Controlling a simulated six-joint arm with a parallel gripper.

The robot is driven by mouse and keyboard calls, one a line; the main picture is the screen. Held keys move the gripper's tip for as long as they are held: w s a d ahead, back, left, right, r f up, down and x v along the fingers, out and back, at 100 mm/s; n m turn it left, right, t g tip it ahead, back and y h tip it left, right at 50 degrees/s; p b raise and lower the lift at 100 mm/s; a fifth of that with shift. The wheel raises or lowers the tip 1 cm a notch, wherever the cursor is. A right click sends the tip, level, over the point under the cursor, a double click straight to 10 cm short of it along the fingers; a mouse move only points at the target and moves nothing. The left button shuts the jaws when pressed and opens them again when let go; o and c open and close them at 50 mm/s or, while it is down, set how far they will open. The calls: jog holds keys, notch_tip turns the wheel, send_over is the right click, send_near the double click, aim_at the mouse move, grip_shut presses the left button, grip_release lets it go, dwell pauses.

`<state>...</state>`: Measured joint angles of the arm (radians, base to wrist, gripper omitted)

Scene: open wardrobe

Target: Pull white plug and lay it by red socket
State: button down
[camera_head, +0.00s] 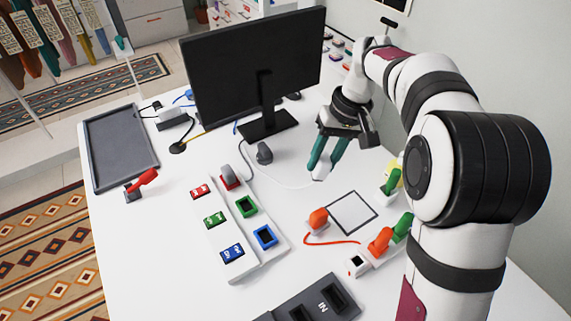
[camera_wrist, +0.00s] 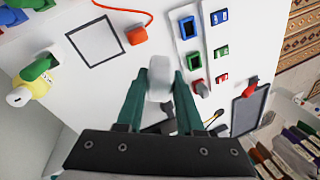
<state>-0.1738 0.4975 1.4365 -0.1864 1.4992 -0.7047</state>
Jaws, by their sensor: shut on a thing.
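My gripper (camera_head: 326,160) is shut on the white plug (camera_head: 319,174) and holds it over the table, right of the monitor's foot. In the wrist view, the white plug (camera_wrist: 160,78) sits between the teal fingers. A thin white cord runs from it to the left. The red socket (camera_head: 238,184) is at the back of the white socket board (camera_head: 262,262), left of my gripper. A grey piece (camera_head: 225,173) stands at the red socket; I cannot tell whether it is plugged in. The red socket also shows in the wrist view (camera_wrist: 203,90).
The black monitor (camera_head: 250,70) stands behind. An orange plug (camera_head: 318,220) with its cord lies near a square outline (camera_head: 352,213). A power strip (camera_head: 356,265) holds orange and green plugs. A dark tray (camera_head: 118,145) is at left. White table between gripper and board is mostly clear.

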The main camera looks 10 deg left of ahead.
jog(key=s+d+r+m+y, duration=0.2)
jog(key=s+d+r, duration=0.15)
jog(key=d, duration=0.25)
jog(key=s+a+f+n+g+y, duration=0.1)
jog(key=a+f, duration=0.2)
jog(key=a, duration=0.7)
jog(key=a+f+y, duration=0.2)
jog(key=a, duration=0.7)
jog(key=s+a+f+n+g+y, duration=0.1)
jog(key=a+f, duration=0.2)
jog(key=a, duration=0.7)
jog(key=s+a+f+y, duration=0.1)
jog(key=s+a+f, duration=0.15)
jog(key=a, duration=0.35)
jog(key=s+a+f+m+y, duration=0.1)
jog(key=s+a+f, duration=0.1)
jog(key=a+f, duration=0.25)
jog(key=s+a+f+y, duration=0.1)
jog(key=s+a+f, duration=0.15)
jog(key=a, duration=0.45)
jog(key=shift+w+d+f, duration=0.1)
jog(key=shift+f, duration=1.5)
jog(key=shift+w+d+f, duration=0.1)
jog(key=shift+f, duration=1.5)
jog(key=shift+c, duration=1.5)
grip_release()
jog(key=shift+f, duration=0.1)
jog(key=shift+d, duration=0.1)
